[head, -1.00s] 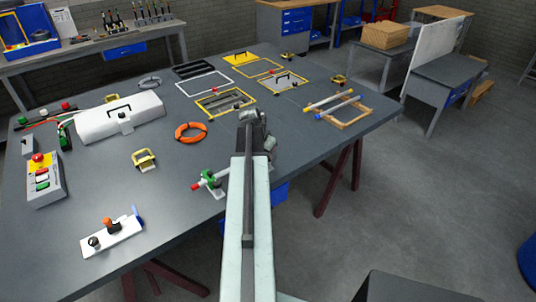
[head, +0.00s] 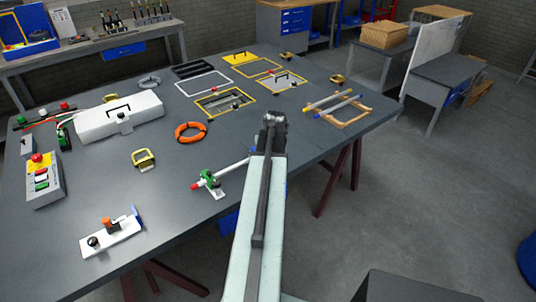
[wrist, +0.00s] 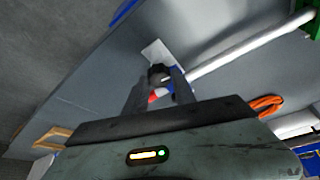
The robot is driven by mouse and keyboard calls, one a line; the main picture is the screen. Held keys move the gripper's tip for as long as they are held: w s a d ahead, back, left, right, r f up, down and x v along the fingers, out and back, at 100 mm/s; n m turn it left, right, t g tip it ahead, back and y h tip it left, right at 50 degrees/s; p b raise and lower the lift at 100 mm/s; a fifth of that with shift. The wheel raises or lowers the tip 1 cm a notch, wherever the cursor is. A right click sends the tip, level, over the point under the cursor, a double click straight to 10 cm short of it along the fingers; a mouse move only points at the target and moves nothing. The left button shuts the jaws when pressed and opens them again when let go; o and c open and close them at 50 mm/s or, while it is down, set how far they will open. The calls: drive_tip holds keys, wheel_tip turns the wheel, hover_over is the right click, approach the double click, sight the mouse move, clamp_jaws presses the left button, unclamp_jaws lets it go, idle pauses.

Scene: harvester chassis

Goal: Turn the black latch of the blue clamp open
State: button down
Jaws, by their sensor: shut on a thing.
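The blue clamp (wrist: 179,73) shows in the wrist view between and beyond my fingers, on a white base plate (wrist: 155,50). Its black latch (wrist: 158,72) is between the fingertips of my gripper (wrist: 161,83). My gripper is shut on it. How far the latch is turned I cannot tell. A white pipe (wrist: 245,48) runs from the blue clamp to a green clamp (wrist: 313,20). A red part shows between my fingers.
An orange ring (head: 191,132) and a yellow-handled part (head: 143,158) lie left of my arm on the grey table (head: 165,210). A wooden frame (head: 352,113) with rods lies near the table's right edge. The table edge runs just under my arm.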

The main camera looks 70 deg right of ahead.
drive_tip(key=shift+s+n+y, duration=0.15)
drive_tip(key=shift+n+y, duration=0.15)
drive_tip(key=shift+n, duration=0.5)
drive_tip(key=c, duration=1.3)
unclamp_jaws()
drive_tip(key=p+v, duration=0.7)
drive_tip(key=shift+s+r, duration=0.2)
drive_tip(key=shift+r, duration=0.1)
drive_tip(key=shift+a, duration=0.15)
